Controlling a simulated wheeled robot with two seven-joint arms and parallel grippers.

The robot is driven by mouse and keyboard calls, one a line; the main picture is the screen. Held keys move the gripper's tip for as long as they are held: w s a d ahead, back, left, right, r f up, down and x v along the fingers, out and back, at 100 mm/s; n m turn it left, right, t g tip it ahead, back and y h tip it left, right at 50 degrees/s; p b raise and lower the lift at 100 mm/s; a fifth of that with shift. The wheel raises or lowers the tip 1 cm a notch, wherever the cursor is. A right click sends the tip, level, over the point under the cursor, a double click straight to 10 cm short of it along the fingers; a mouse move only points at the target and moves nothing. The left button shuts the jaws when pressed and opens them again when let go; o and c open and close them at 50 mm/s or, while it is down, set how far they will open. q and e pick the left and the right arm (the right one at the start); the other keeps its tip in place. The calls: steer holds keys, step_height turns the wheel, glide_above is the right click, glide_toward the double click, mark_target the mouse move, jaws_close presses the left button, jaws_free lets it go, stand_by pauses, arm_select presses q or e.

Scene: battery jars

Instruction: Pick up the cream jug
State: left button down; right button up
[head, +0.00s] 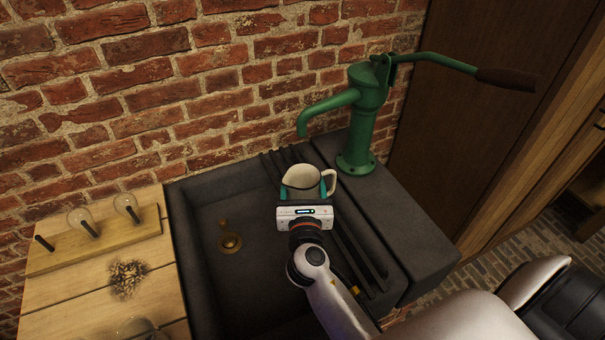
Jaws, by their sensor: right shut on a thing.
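The cream jug (303,178) is a small cream-white vessel with an open top and a handle on its right side. It is upright over the ribbed right part of the dark sink. My right gripper (304,190) is shut on the jug, with teal fingertips on either side of its body. The gripper hides the jug's lower part, so I cannot tell whether its base touches the ribs. My left gripper is not in view.
A green hand pump (361,115) stands behind and right of the jug. The dark sink (192,260) has a brass drain fitting (230,240). A wooden counter (75,290) on the left bears a rack (140,222) with glass pieces. A brick wall (150,90) closes the back.

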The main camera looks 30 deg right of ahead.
steer(key=b+v, duration=0.2)
steer(key=v, duration=0.5)
steer(key=shift+s+a, duration=0.2)
steer(key=shift+s, duration=0.15)
steer(key=shift+s+r, duration=0.1)
stand_by(1.3)
